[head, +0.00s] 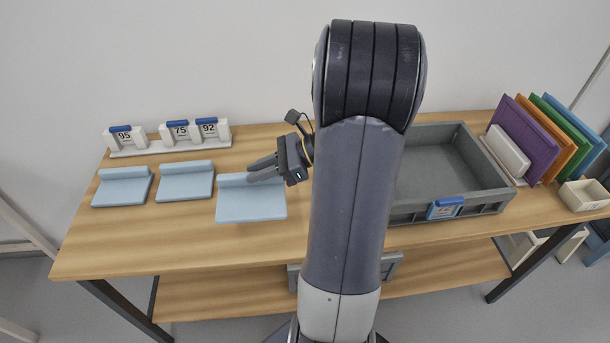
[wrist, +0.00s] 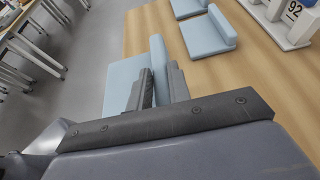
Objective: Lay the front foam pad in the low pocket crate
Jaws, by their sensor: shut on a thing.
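Several light-blue foam pads with a raised lip lie on the left of the wooden table. The nearest, front pad (head: 251,204) has its lip between the fingers of my gripper (head: 262,172). In the wrist view, my gripper (wrist: 162,86) is shut on the lip of this pad (wrist: 120,85). I cannot tell whether the pad is clear of the tabletop. A grey open crate (head: 447,209) with a blue-topped label stands right of my arm, its left part hidden. Another grey crate (head: 391,268) sits on the lower shelf, mostly behind my arm. I cannot tell which is the low pocket crate.
Two other pads (head: 185,181) (head: 122,187) lie to the left. Behind them is a white rack (head: 170,148) with tags numbered 95, 75 and 92. Coloured panels (head: 530,137) and a small cream box (head: 584,195) stand at right. The table's front left is bare.

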